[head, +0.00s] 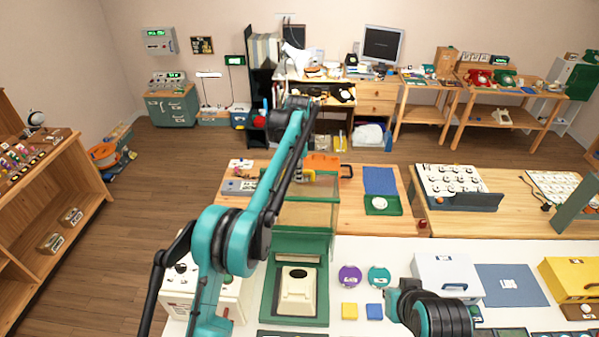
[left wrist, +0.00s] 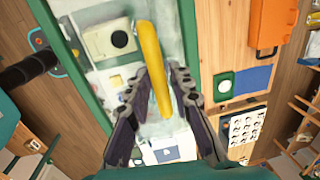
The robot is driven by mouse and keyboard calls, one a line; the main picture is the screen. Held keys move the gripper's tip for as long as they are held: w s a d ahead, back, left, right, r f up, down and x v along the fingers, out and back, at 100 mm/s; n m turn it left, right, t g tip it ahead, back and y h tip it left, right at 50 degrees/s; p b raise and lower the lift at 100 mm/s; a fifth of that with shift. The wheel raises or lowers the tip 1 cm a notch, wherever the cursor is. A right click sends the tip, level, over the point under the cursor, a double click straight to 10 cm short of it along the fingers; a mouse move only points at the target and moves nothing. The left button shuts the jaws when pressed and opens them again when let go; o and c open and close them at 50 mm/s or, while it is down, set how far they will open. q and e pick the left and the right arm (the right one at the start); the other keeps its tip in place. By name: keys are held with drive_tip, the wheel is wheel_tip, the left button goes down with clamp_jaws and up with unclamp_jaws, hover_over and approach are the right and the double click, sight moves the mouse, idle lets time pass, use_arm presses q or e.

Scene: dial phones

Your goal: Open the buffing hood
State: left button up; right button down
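The buffing hood (head: 332,240) is a green-framed box with clear panes. A cream phone body (head: 297,284) shows within its green frame. A yellow handle (head: 304,176) is at its far upper edge, partly behind my left arm. In the left wrist view, the yellow handle (left wrist: 155,70) runs between the fingers of my left gripper (left wrist: 160,75). The fingers are apart on either side of it, with no firm grip visible. In the head view my left arm hides most of that gripper. I cannot tell whether the hood's cover is raised. My right gripper is not in view.
An orange case (head: 322,162) stands just beyond the hood. Purple (head: 350,276) and green (head: 379,277) round pieces lie to its right on the white table. A white box (head: 447,277) and yellow box (head: 572,280) stand farther right. My right arm is at the bottom.

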use_arm(q)
drive_tip(key=shift+r, duration=0.1)
drive_tip(key=r, duration=0.7)
drive_tip(key=shift+s+r, duration=0.1)
drive_tip(key=shift+s, duration=0.3)
